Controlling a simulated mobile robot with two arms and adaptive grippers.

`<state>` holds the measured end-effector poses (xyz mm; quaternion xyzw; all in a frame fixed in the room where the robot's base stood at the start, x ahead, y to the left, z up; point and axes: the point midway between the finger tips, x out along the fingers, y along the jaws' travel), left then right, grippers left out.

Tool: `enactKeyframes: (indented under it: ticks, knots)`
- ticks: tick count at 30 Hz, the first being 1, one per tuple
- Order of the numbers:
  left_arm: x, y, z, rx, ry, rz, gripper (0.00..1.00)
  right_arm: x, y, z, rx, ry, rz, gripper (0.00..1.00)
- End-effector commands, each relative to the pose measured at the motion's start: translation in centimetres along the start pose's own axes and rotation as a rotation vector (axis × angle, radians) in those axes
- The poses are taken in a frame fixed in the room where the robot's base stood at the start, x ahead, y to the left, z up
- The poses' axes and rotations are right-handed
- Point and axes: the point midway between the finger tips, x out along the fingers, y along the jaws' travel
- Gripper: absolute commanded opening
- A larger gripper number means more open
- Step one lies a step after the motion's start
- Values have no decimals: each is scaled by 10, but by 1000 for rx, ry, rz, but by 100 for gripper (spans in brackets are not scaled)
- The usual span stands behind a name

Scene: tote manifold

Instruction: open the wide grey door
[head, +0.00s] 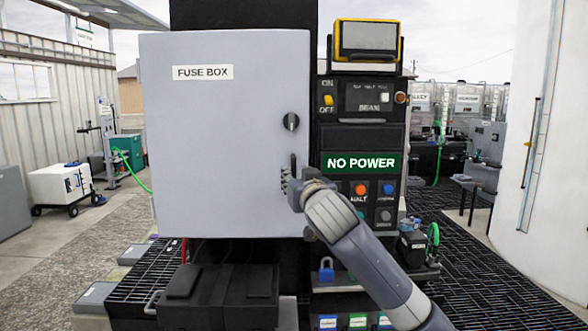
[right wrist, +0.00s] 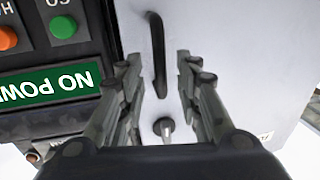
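The wide grey door (head: 225,130) is labelled FUSE BOX and looks shut, with its broad face toward me. A round dark knob (head: 291,121) sits near its right edge, and a black bar handle (head: 293,163) is below the knob. My right gripper (head: 286,183) is at the lower end of the handle in the head view. In the right wrist view its two fingers (right wrist: 158,62) are apart, with the handle (right wrist: 157,50) in line with the gap between them. I cannot tell whether either finger touches the handle. My left gripper is not in view.
Right of the door is a control panel with a green NO POWER sign (head: 361,163) and coloured buttons, close to my right gripper. A black box (head: 218,285) stands below the door. A white wheeled unit (head: 61,188) is at the left, with open floor before it.

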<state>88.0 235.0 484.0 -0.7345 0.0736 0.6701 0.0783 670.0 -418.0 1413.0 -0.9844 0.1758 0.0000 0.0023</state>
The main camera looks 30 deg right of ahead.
Motion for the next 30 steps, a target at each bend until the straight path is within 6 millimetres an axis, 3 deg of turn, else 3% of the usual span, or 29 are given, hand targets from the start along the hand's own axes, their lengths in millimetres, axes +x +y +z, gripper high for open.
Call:
enactKeyframes:
  ticks: [6,18,19,23,30]
  knots:
    - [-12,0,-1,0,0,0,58,24,0,-1,-1,-1,1,31]
    - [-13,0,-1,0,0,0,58,31,0,1,-1,0,0,31]
    - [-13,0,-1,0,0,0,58,31,0,1,-1,0,0,29]
    - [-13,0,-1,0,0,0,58,31,0,1,-1,0,0,0]
    - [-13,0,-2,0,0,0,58,30,0,1,-1,0,1,0]
